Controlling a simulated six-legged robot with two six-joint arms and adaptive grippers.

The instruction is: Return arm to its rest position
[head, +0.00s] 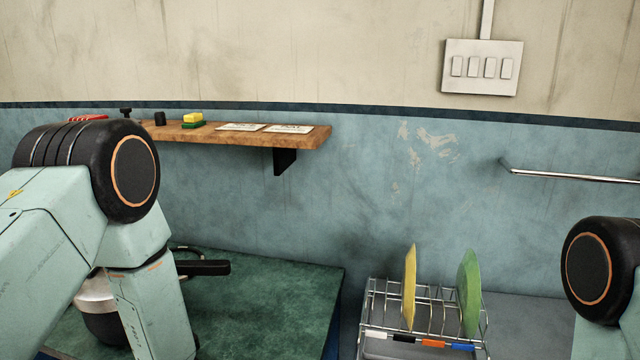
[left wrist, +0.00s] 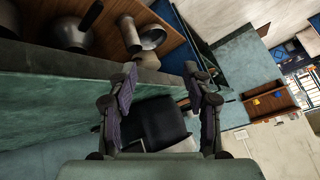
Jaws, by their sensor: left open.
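My left arm stands bent at the left of the head view, and its gripper is not seen there. In the left wrist view my left gripper (left wrist: 163,84) has its two fingers spread apart, with nothing held between them. A dark blocky shape (left wrist: 158,122) shows between and behind the fingers; I cannot tell what it is. My right arm shows only as a round joint at the right edge of the head view, and its gripper is out of frame.
A green worktop (head: 270,295) carries a black handle-like thing (head: 203,267) partly behind my left arm. A wooden shelf (head: 300,138) holds a yellow and green sponge (head: 193,120). A wire rack (head: 435,315) holds a yellow plate (head: 409,285) and a green plate (head: 469,290).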

